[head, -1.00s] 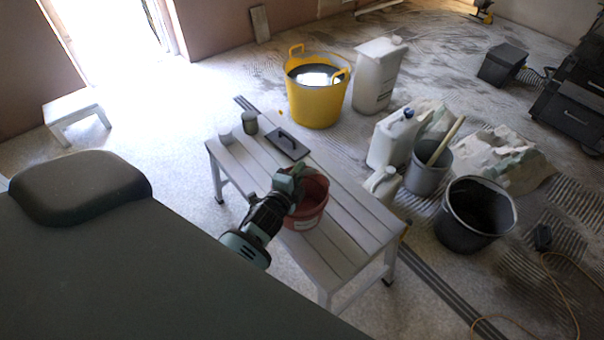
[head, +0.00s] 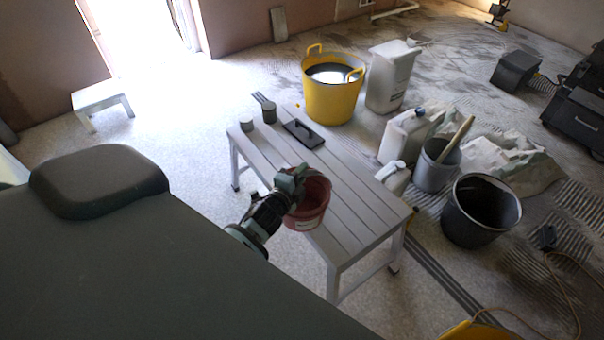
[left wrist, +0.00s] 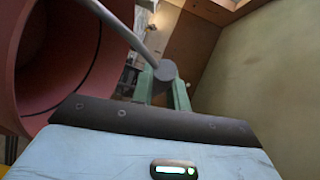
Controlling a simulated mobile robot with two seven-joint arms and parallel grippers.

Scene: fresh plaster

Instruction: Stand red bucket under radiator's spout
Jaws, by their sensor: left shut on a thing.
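The red bucket (head: 309,204) hangs upright at my left gripper (head: 290,180), in front of the bench's near long edge in the head view. In the left wrist view the bucket (left wrist: 62,60) fills the left side. A grey handle rod (left wrist: 120,25) runs from it to a round grey grip between the greenish fingers (left wrist: 163,88). The left gripper is shut on this handle. The bucket looks raised, though its gap to the bench cannot be told. My right gripper is not in view. I cannot make out the radiator or its spout.
A slatted bench (head: 345,215) bears a trowel (head: 303,133) and small pots (head: 269,113). Beyond stand a yellow tub (head: 333,98), a white container (head: 390,78), a grey bucket (head: 435,170) and a black bucket (head: 480,210). A white stool (head: 103,100) stands left; floor between is clear.

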